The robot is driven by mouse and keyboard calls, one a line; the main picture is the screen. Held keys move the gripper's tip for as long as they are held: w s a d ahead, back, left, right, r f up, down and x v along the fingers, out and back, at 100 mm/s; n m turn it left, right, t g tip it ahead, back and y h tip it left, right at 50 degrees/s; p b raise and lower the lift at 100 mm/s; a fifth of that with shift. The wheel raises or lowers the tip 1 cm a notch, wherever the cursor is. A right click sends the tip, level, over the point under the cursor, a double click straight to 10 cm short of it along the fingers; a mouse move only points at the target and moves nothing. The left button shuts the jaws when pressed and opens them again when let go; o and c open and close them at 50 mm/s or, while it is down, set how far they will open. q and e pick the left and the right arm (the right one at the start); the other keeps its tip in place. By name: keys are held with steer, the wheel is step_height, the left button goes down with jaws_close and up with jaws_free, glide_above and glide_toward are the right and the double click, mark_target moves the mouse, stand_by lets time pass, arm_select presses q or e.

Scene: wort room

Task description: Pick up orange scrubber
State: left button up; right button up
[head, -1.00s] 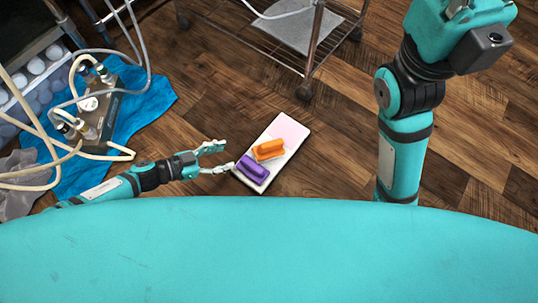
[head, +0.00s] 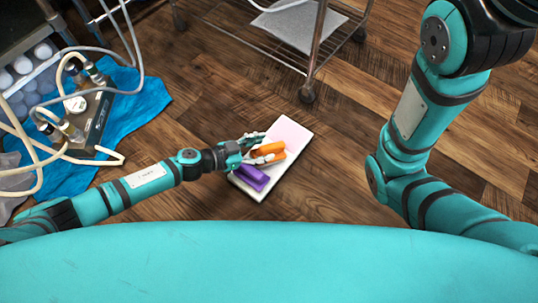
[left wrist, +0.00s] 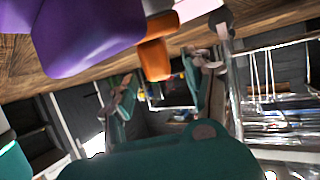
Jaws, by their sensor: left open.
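The orange scrubber (head: 271,148) lies on a white tray (head: 304,139) on the floor. A purple scrubber (head: 249,176) lies beside it at the tray's near end. My left gripper (head: 259,147) is open at the orange scrubber, with one finger on each side of it in the head view; contact cannot be told. The fingers hide part of the orange scrubber. In the left wrist view, the orange scrubber (left wrist: 155,59) shows near the top centre and the purple one (left wrist: 88,36) is large at upper left. My right gripper is not in view.
A wire-shelf cart (head: 285,55) with a caster stands behind the tray. A blue cloth (head: 137,106), hoses and a pump-like unit (head: 92,122) lie at left. The wooden floor right of the tray is clear up to my right arm.

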mark_target(285, 143)
arm_select(q)
steer(key=shift+b+x, duration=0.6)
steer(key=shift+x, duration=0.95)
steer(key=shift+a+f, duration=0.1)
steer(key=shift+c, duration=0.3)
jaws_close()
